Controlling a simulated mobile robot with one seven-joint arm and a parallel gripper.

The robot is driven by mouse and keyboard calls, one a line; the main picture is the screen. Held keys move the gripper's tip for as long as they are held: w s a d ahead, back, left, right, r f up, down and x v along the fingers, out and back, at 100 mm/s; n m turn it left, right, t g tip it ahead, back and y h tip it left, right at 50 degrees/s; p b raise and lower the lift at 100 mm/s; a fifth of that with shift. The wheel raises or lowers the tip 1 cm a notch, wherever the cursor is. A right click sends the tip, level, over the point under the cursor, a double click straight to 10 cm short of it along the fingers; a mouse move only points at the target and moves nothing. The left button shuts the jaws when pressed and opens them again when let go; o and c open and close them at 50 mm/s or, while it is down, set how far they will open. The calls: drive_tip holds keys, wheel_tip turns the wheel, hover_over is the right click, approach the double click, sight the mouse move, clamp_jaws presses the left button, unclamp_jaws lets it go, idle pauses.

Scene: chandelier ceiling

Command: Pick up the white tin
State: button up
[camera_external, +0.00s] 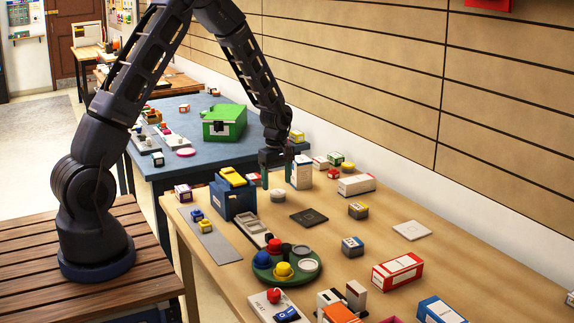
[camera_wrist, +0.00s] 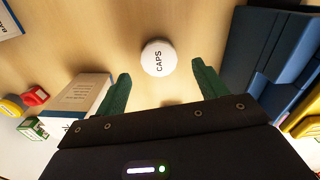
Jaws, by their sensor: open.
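The white tin (camera_wrist: 158,58) is round with a lid reading "CAPS" and stands on the wooden table in the wrist view. In the external view the white tin (camera_external: 278,195) is small and sits just below my gripper (camera_external: 277,180). My gripper (camera_wrist: 161,72) is open, with its two green fingers pointing down at the table. In the wrist view the tin lies between and slightly beyond the fingertips, with nothing held. Whether the fingertips are level with the tin is hard to tell.
A tall white box (camera_external: 302,172) stands close on the right of my gripper. A blue box (camera_external: 222,200) with yellow items on top stands on the left. A dark square mat (camera_external: 309,217) and a green round tray (camera_external: 262,268) lie nearer the camera.

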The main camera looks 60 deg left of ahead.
sight(278, 191)
wheel_tip(278, 191, down, 4)
drive_tip(key=shift+d+f, duration=0.1)
drive_tip(key=shift+f, duration=0.15)
drive_tip(key=c, duration=1)
drive_tip(key=shift+c, duration=0.2)
